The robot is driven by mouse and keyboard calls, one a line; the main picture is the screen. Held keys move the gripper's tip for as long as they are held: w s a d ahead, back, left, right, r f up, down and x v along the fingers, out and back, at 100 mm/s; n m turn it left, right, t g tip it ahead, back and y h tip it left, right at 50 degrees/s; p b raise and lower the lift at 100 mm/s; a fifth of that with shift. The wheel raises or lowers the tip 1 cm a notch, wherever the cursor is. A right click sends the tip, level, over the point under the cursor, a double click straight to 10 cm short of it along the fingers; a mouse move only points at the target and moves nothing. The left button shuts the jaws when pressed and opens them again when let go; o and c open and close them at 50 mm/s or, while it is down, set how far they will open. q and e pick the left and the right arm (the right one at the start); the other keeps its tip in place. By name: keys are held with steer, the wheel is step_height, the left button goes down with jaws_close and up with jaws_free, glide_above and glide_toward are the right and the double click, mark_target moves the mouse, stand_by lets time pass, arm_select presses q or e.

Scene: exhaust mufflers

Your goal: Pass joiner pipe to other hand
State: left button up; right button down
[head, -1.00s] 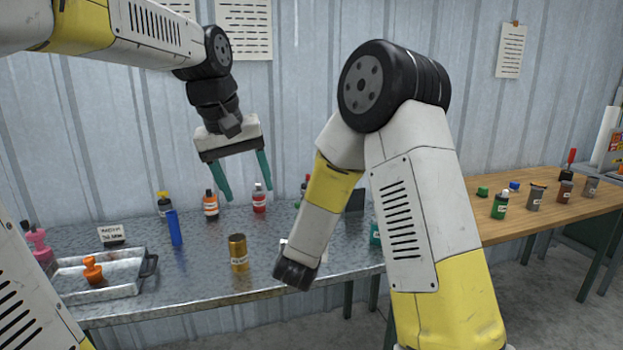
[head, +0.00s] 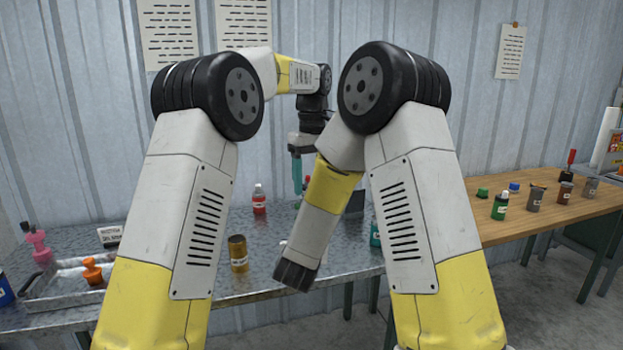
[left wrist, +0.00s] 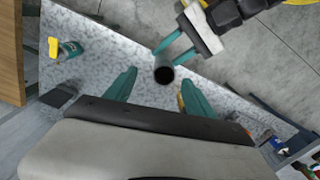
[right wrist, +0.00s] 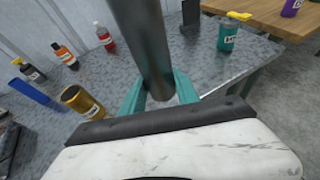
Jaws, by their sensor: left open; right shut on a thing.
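The joiner pipe is a dark grey metal tube (right wrist: 145,45). It stands out lengthwise from between the teal fingers of my right gripper (right wrist: 160,92), which is shut on it. In the left wrist view its round open end (left wrist: 164,74) faces the camera between the spread fingers of my left gripper (left wrist: 157,80). The left gripper is open; I cannot tell whether it touches the pipe. In the head view my left gripper (head: 297,172) points down behind my right forearm. The pipe and right gripper are mostly hidden there.
The metal table holds a gold can (head: 238,253), a red bottle (head: 259,200) and a tray (head: 60,305) with an orange item (head: 93,271). A green bottle with a yellow top (right wrist: 229,35) stands near the table edge. A wooden table (head: 545,210) is at right.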

arm_select(q)
step_height(320, 180, down, 11)
steer(key=shift+f, duration=0.1)
stand_by(0.3)
jaws_close()
arm_select(e)
steer(key=shift+a, duration=0.15)
steer(key=c, duration=0.8)
jaws_free()
